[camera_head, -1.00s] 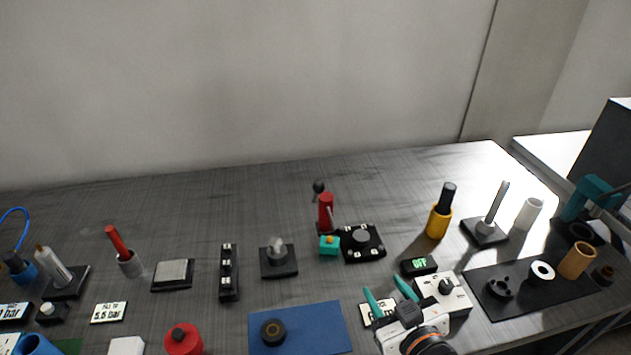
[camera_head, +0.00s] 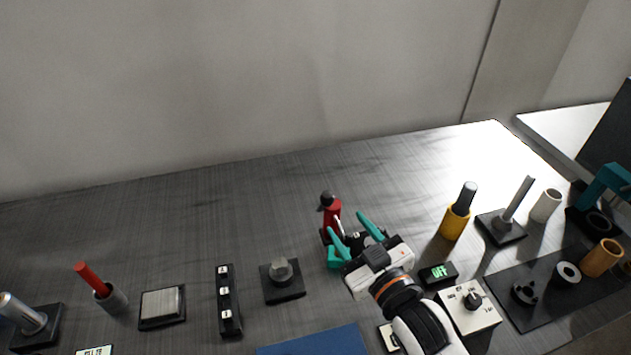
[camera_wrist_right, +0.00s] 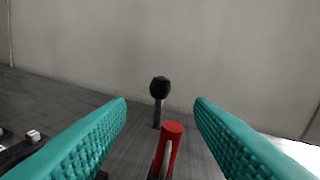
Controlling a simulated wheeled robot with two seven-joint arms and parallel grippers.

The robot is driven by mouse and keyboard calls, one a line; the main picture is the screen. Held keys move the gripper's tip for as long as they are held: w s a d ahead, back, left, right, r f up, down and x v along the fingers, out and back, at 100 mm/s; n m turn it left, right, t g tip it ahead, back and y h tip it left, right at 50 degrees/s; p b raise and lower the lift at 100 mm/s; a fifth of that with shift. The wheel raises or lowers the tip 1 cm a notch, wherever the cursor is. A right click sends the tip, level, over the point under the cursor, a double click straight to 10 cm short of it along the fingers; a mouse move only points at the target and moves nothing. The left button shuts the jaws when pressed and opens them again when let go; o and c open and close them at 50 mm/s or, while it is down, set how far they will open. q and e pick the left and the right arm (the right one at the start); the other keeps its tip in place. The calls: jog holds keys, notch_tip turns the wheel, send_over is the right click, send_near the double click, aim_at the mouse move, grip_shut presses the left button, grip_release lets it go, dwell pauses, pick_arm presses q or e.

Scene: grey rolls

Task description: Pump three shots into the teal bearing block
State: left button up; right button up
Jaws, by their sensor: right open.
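The red pump (camera_head: 333,215) with a black knob (camera_head: 326,200) on its lever stands upright on the table, at the middle of the head view. In the right wrist view its red body (camera_wrist_right: 171,141) and the black knob (camera_wrist_right: 160,88) show between my fingers. My right gripper (camera_head: 348,224) is open with teal fingers, just in front of the pump, and holds nothing. My left gripper is not in view.
A yellow holder (camera_head: 453,223) with a dark handle stands to the right. A display reading OFF (camera_head: 439,273) and a white box with a knob (camera_head: 469,307) are beside my right arm. A grey part on a black base (camera_head: 282,280) is at left. The table behind the pump is clear.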

aim_at(331, 203)
jog(key=x, duration=0.3)
jog(key=p+x, duration=0.1)
jog(key=x, duration=0.1)
jog(key=shift+w+a+r, duration=0.1)
jog(key=shift+w+r, duration=0.15)
jog(key=shift+w, duration=0.1)
jog(key=x, duration=0.4)
jog(key=shift+f, duration=0.1)
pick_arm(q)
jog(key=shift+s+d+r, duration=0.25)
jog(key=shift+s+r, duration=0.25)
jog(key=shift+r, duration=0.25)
pick_arm(e)
jog(key=shift+w+a, duration=0.25)
jog(key=shift+w, duration=0.25)
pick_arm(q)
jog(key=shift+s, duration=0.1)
pick_arm(e)
grip_shut()
